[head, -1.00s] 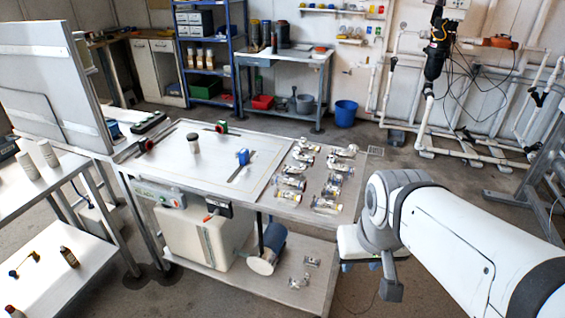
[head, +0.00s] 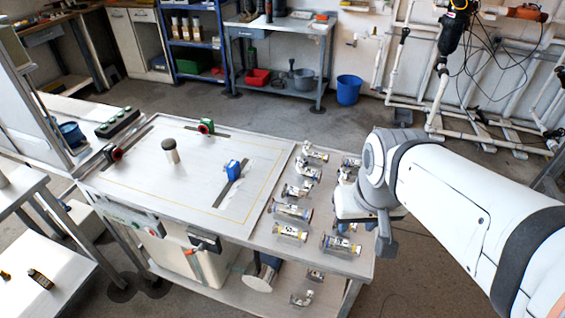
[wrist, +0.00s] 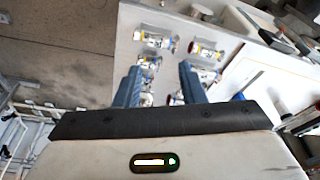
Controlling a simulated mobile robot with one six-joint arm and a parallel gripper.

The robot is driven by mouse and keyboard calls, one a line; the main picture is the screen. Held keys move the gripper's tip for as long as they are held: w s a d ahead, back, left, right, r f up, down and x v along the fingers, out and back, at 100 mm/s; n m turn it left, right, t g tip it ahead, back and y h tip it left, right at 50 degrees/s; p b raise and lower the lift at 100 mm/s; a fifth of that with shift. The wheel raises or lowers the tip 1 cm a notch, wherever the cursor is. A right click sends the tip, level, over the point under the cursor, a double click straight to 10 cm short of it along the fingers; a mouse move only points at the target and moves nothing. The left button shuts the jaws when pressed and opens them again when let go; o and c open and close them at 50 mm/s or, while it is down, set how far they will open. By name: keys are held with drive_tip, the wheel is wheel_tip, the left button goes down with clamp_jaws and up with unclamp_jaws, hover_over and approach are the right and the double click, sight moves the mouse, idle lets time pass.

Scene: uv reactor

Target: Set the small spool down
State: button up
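Several short pipe pieces with pale, yellow and blue parts lie on the right end of the workbench (head: 262,232). Longer tube-like ones include one at the front right (head: 340,245) and one at the front left of the group (head: 290,231). I cannot tell which is the small spool. In the wrist view, my gripper (wrist: 160,68) has its two blue fingers apart, with nothing visibly held between them. It is above the pieces; one tube-like piece (wrist: 155,40) lies beyond the fingertips.
The middle of the panel is clear. A blue bucket (head: 349,89) stands on the floor behind.

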sight(290, 231)
drive_tip(key=shift+s+d, duration=0.1)
drive_tip(key=shift+o, duration=1.4)
drive_tip(key=shift+w, duration=0.3)
drive_tip(key=o, duration=0.6)
drive_tip(key=w+a+f+m+g, duration=0.1)
drive_tip(key=w+a+f+m, duration=0.1)
drive_tip(key=w+a+f, duration=0.2)
drive_tip(key=w, duration=0.3)
drive_tip(key=shift+a+f+g+b, duration=0.3)
drive_tip(key=shift+a+f+b, duration=0.05)
drive_tip(key=shift+f+b, duration=0.05)
drive_tip(key=o, duration=0.5)
drive_tip(key=w+a+f, duration=0.1)
drive_tip(key=a+f, duration=0.1)
drive_tip(key=w+a+f+m, duration=0.1)
drive_tip(key=w+a+f, duration=0.1)
drive_tip(key=f, duration=0.1)
drive_tip(key=w+a+f+m+g, duration=0.1)
drive_tip(key=a+f, duration=0.1)
drive_tip(key=a, duration=0.1)
drive_tip(key=shift+w+f, duration=0.15)
drive_tip(key=shift+w, duration=0.25)
drive_tip(key=shift+a+f, duration=0.1)
drive_tip(key=shift+f, duration=0.25)
wheel_tip(290, 231, down, 7)
drive_tip(key=shift+f, duration=0.15)
